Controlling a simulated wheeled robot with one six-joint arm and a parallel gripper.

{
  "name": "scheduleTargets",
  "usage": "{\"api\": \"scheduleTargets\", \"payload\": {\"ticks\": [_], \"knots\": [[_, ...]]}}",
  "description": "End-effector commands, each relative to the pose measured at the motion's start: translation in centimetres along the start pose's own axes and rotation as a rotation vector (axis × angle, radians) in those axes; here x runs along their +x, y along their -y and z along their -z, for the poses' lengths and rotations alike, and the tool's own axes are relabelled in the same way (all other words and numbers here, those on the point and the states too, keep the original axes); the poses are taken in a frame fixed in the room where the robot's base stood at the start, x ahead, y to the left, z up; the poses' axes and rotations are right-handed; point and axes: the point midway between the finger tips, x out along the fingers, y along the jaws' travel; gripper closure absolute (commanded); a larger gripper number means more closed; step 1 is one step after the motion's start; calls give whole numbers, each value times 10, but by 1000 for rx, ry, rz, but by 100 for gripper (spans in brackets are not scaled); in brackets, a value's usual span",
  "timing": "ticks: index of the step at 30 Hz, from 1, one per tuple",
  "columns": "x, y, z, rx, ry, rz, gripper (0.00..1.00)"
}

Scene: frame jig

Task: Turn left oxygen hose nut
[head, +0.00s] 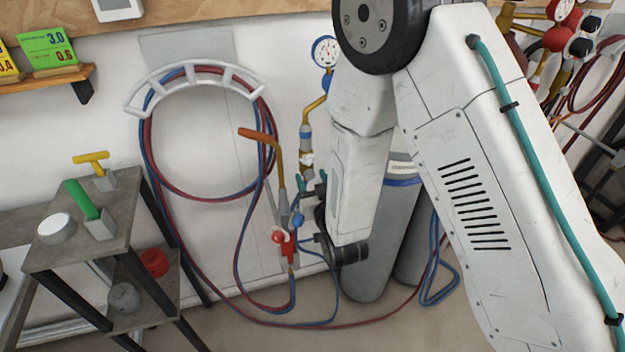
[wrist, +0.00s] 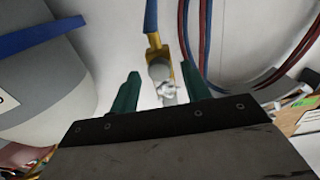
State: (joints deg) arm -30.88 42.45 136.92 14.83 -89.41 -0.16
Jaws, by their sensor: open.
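The hose joint shows in the wrist view as a silvery fitting (wrist: 168,90) with a brass part (wrist: 154,47) and a blue hose (wrist: 151,14) beyond it. I cannot tell exactly which piece is the left oxygen hose nut. My gripper (wrist: 161,85) has two teal fingers apart, one on each side of the fitting. I cannot tell whether either finger touches it. In the head view my gripper (head: 311,182) is just below a blue and brass joint (head: 305,158) under a pressure gauge (head: 325,51), partly hidden by my arm.
Looped red and blue hoses hang from a white wall rack (head: 195,78). Grey cylinders (head: 363,270) stand behind my arm. A grey shelf (head: 85,235) with tools is at the left.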

Motion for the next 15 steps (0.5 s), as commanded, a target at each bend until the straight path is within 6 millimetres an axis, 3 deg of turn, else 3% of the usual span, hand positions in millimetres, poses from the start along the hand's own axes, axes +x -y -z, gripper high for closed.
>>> {"api": "scheduleTargets", "payload": {"ticks": [8, 13, 15], "knots": [[2, 0, 0, 0, 1, 0, 53], [2, 0, 0, 0, 0, 0, 97], [2, 0, 0, 0, 0, 0, 97]]}}
